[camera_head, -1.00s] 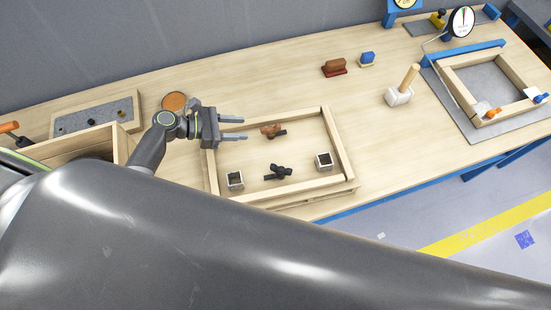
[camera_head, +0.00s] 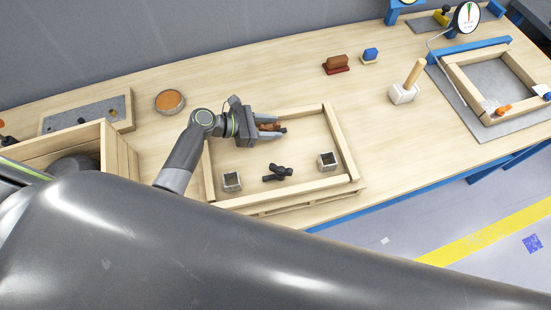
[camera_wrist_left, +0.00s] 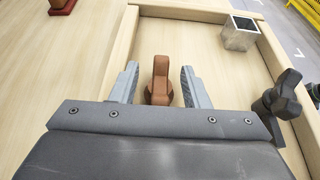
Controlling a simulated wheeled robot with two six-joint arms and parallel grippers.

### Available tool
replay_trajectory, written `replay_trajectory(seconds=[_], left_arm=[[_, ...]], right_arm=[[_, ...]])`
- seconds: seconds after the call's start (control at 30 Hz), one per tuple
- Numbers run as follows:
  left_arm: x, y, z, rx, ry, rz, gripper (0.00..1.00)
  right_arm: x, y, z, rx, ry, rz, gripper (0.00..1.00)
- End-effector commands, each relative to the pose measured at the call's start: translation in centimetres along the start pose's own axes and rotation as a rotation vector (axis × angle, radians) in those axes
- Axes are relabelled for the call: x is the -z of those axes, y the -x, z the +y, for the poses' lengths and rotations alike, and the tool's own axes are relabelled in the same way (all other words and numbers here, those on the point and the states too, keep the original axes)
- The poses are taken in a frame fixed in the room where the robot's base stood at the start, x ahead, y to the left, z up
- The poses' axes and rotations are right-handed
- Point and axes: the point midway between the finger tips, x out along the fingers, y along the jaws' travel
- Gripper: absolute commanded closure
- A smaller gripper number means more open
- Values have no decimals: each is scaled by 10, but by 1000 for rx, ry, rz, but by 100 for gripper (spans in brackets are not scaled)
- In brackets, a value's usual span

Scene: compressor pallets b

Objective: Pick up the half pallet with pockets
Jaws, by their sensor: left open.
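The half pallet (camera_head: 338,140) is a low, light wooden tray with a raised rim on the bench. It holds square metal pockets, one at the left (camera_head: 232,182) and one at the right (camera_head: 327,161). A black knob (camera_head: 277,172) stands near its front middle and shows at the right in the left wrist view (camera_wrist_left: 278,98). A brown knob (camera_wrist_left: 160,78) stands near its back. My left gripper (camera_head: 282,128) is open, with one finger on each side of the brown knob; small gaps show in the left wrist view (camera_wrist_left: 160,66). My right gripper is out of view.
A wooden crate (camera_head: 112,150), grey-topped board (camera_head: 60,118) and round orange-filled dish (camera_head: 169,101) lie left. A framed fixture (camera_head: 453,75) is at right.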

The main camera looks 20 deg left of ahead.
Motion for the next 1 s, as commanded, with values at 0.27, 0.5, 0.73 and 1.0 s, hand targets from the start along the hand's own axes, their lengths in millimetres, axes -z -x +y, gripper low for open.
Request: replay_trajectory(seconds=[0.27, 0.5, 0.73, 1.0], left_arm=[[0, 1, 0, 0, 0, 0, 79], [0, 1, 0, 0, 0, 1, 100], [0, 1, 0, 0, 0, 1, 100], [0, 1, 0, 0, 0, 1, 100]], right_arm=[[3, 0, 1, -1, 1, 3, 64], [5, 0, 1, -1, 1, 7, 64], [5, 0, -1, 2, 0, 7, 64], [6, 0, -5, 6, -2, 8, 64]])
